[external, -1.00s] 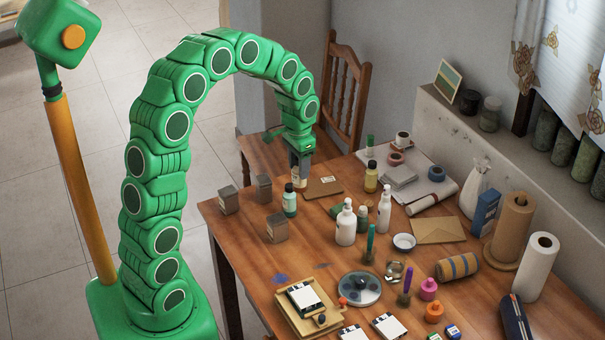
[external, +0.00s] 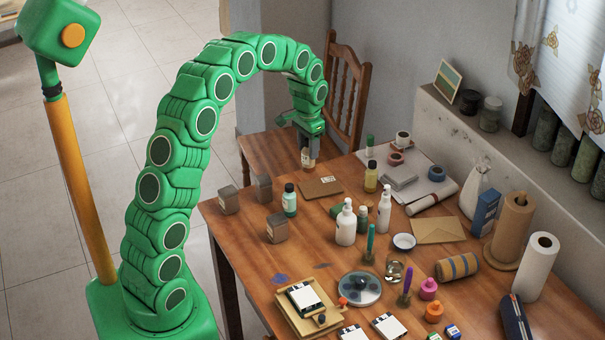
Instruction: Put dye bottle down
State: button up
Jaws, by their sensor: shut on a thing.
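My gripper (external: 308,150) is at the far left part of the wooden table and points down. It is shut on a small dye bottle (external: 308,161), whose pale brown lower part shows below the fingers. The bottle is upright. I cannot tell whether its base touches the table or hangs just above it. Its upper part is hidden by the fingers. A teal dye bottle with a dark cap (external: 289,202) and a yellow bottle with a dark cap (external: 371,178) stand on the table nearby.
A brown card (external: 320,188) lies just in front of the held bottle. Grey tins (external: 229,201) stand at the left edge. White bottles (external: 346,225) stand mid-table. A wooden chair (external: 346,95) is behind. Some bare tabletop (external: 270,168) lies left of the gripper.

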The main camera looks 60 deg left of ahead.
jog(key=shift+w+a+f, duration=0.7)
jog(key=shift+w+f, duration=0.75)
jog(key=shift+f, duration=0.4)
jog(key=shift+w+a+f, duration=0.7)
jog(key=shift+w+f, duration=0.75)
jog(key=shift+f, duration=0.45)
jog(key=shift+w+a+f, duration=0.7)
jog(key=shift+w+f, duration=0.75)
jog(key=shift+f, duration=0.4)
jog(key=o, duration=1.2)
jog(key=shift+f, duration=0.1)
